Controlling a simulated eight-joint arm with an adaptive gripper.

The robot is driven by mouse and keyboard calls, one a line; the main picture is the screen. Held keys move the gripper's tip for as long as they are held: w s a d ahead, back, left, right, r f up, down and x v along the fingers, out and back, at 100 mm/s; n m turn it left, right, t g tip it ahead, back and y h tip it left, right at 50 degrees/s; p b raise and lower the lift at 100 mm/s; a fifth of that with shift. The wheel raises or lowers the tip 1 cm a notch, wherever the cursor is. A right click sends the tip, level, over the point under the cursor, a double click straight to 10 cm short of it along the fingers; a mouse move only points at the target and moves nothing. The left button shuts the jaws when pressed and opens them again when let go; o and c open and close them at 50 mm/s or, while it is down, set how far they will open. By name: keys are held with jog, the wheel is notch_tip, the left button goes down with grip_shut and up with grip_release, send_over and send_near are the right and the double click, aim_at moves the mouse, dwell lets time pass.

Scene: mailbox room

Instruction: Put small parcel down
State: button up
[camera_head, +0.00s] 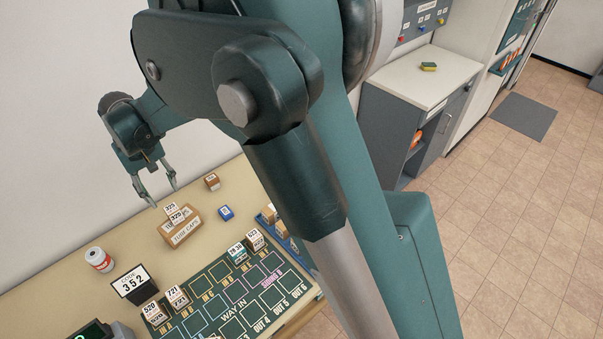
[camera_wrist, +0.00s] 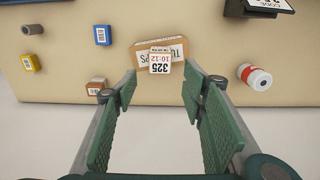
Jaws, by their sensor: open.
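A small white-faced parcel marked 325 (camera_wrist: 160,61) shows in the wrist view against a brown carton (camera_wrist: 180,47) with upside-down lettering. In the head view the white parcel labels (camera_head: 171,208) are at the top of the carton marked TUBE CAPS (camera_head: 181,233); whether the parcel rests on it or in it is unclear. My gripper (camera_head: 164,197) is open and empty, above the table at the carton's back left. In the wrist view the parcel lies just beyond and between the open fingertips (camera_wrist: 160,87), apart from them.
A small brown box (camera_head: 212,182) and a blue box (camera_head: 226,212) stand right of the carton. A green sorting board (camera_head: 233,313) with several parcels lies in front. Bare tabletop surrounds the carton.

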jog(key=w+d+r+m+t+y, duration=0.1)
jog(key=d+r, duration=0.5)
jog(key=d, duration=0.7)
jog(key=w+d+r+m+t, duration=0.15)
jog(key=d+r, duration=0.45)
jog(key=d, duration=0.6)
jog(key=w+d+r+m+t+y, duration=0.15)
jog(key=d+r, duration=0.35)
jog(key=d, duration=0.8)
jog(key=s+d+m+t, duration=0.1)
jog(key=s+d, duration=0.5)
jog(key=d, duration=0.3)
jog(key=s+d+f+m+t+h, duration=0.1)
jog(key=s+d+m, duration=0.1)
jog(key=s+d, duration=0.4)
jog(key=s+d+m+t+h, duration=0.1)
jog(key=s+d, duration=0.4)
jog(key=d, duration=0.9)
jog(key=shift+s+d+f+m, duration=0.25)
jog(key=shift+s+m, duration=0.15)
jog(key=shift+m, duration=0.1)
jog(key=shift+h, duration=0.25)
